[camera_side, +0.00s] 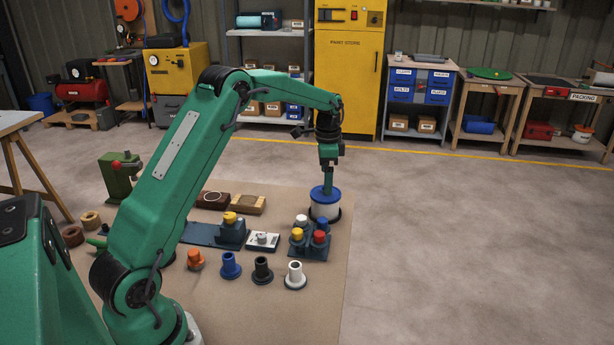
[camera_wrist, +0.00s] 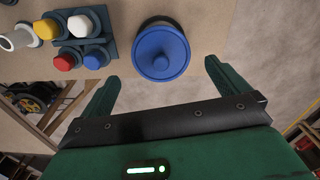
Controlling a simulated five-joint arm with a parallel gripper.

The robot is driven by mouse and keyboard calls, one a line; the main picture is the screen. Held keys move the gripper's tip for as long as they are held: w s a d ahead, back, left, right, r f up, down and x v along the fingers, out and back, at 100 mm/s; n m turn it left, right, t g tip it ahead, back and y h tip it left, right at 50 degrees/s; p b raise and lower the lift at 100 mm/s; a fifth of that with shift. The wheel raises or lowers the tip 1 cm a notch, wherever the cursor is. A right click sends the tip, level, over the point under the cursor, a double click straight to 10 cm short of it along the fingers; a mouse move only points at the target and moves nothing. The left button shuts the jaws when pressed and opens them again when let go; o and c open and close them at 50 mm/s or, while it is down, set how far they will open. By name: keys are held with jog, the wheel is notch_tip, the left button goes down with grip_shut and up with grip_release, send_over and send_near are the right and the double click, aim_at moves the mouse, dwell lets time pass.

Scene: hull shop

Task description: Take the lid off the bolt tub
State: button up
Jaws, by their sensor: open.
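I cannot tell the exact height above the knob.
A dark block with several coloured caps (camera_side: 310,248) stands left of the tub, close by; the block (camera_wrist: 107,47) shows at the upper left in the wrist view. Flanged pegs (camera_side: 231,266) stand nearer the front. The floor right of the mat (camera_side: 345,270) is clear.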

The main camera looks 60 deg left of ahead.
aim_at(317, 195)
jog(key=shift+a+f, duration=0.1)
jog(key=shift+f, duration=2)
jog(key=c, duration=0.9)
